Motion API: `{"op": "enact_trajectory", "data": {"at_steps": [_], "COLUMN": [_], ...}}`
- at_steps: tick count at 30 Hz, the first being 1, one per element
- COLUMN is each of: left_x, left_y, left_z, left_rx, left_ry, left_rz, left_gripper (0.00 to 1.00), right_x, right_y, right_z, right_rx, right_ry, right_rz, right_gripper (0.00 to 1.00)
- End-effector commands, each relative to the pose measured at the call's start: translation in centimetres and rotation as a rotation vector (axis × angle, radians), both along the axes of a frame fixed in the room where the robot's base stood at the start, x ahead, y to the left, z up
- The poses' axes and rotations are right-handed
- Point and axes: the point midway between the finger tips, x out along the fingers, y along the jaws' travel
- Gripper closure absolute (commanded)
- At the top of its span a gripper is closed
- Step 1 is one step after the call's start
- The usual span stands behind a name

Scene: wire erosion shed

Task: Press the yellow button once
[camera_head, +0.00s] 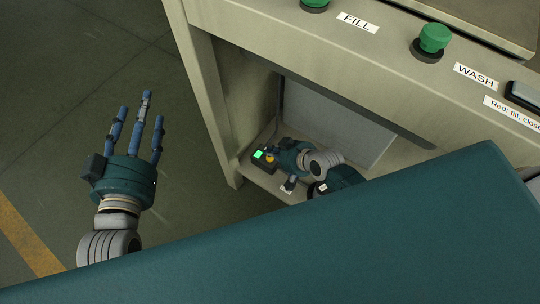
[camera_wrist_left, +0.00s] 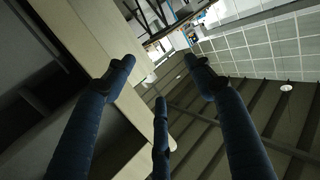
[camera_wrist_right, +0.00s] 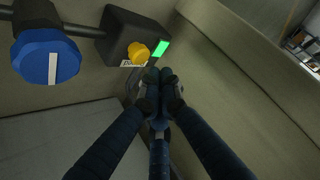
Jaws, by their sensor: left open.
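The yellow button (camera_wrist_right: 138,53) sits on a small black box (camera_wrist_right: 128,32) in the right wrist view, beside a lit green indicator (camera_wrist_right: 161,48). The button (camera_head: 270,157) also shows in the head view, inside the recess under the panel. My right gripper (camera_wrist_right: 159,78) has its fingertips drawn together, close below the button in the picture; I cannot tell whether they touch it. In the head view the right hand (camera_head: 290,158) is beside the box, its fingers mostly hidden. My left gripper (camera_head: 138,115) is open and empty, fingers spread, over the floor at left.
A blue knob (camera_wrist_right: 46,56) with a white line is beside the box. Above the recess, the panel carries green buttons, one (camera_head: 434,38) near the WASH label (camera_head: 475,76), another near the FILL label (camera_head: 358,22). The floor at left is clear.

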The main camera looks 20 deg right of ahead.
Motion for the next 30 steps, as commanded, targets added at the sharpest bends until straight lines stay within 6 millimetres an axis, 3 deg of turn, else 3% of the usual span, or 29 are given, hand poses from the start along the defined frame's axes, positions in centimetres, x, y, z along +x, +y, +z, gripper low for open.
{"op": "enact_trajectory", "data": {"at_steps": [14,30], "left_x": [-1.2,-3.9], "left_y": [0.9,2.2], "left_z": [-4.3,-9.0], "left_rx": [0.048,0.101], "left_ry": [0.196,0.422], "left_rz": [0.014,0.029], "left_gripper": [0.46,0.46], "right_x": [0.0,0.0], "right_y": [0.0,0.0], "right_z": [0.9,1.8], "right_rx": [0.0,0.0], "right_ry": [0.0,0.0], "right_rz": [0.0,0.0], "right_gripper": [1.0,1.0]}}
